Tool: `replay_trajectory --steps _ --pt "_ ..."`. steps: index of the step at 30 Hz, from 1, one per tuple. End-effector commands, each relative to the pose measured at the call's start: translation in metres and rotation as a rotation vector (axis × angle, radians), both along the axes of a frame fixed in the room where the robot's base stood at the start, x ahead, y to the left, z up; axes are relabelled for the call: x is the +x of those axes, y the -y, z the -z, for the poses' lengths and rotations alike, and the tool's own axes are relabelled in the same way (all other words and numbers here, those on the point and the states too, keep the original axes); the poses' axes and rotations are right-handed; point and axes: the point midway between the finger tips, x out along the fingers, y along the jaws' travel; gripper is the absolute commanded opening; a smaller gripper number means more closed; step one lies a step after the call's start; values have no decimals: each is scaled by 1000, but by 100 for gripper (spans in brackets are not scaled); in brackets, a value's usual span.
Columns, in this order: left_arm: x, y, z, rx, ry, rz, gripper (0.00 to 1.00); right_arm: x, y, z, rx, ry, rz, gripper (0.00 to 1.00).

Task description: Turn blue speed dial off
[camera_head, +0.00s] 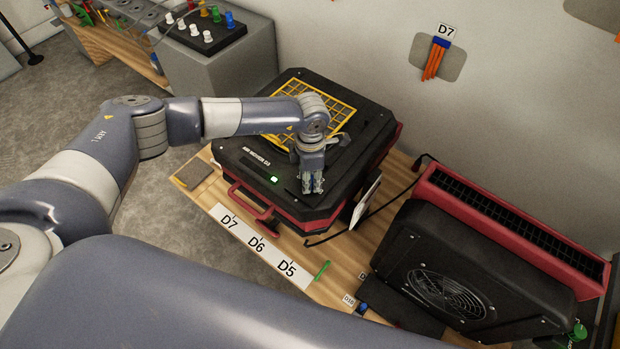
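My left gripper (312,182) points down at the front right part of the lid of a black and red case-like machine (250,150). Its fingertips look close together, but I cannot tell whether they are shut or hold anything. The lid under the fingers is hidden. No blue dial shows clearly on this machine. A small blue knob-like thing (362,308) is at the lower left of the black fan unit (445,285), well away from the gripper. I cannot tell whether it is the speed dial. My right gripper is not in view.
A green light (273,180) glows on the machine's front edge. A yellow grid (310,105) covers part of its lid. A green knob (579,331) is at the fan unit's right. Labels D7, D6 and D5 (257,245) line the bench edge. My arm covers the bottom left.

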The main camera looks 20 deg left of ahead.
Motion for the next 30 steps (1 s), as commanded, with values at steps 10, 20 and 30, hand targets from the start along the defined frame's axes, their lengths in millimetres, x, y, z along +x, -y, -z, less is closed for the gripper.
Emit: replay_trajectory --steps 10,20,30 --pt "1 0 3 -2 1 -327 7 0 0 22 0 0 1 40" --pt "1 0 1 -3 3 -592 7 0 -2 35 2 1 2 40" --pt "1 1 0 -3 3 -740 7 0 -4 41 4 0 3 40"
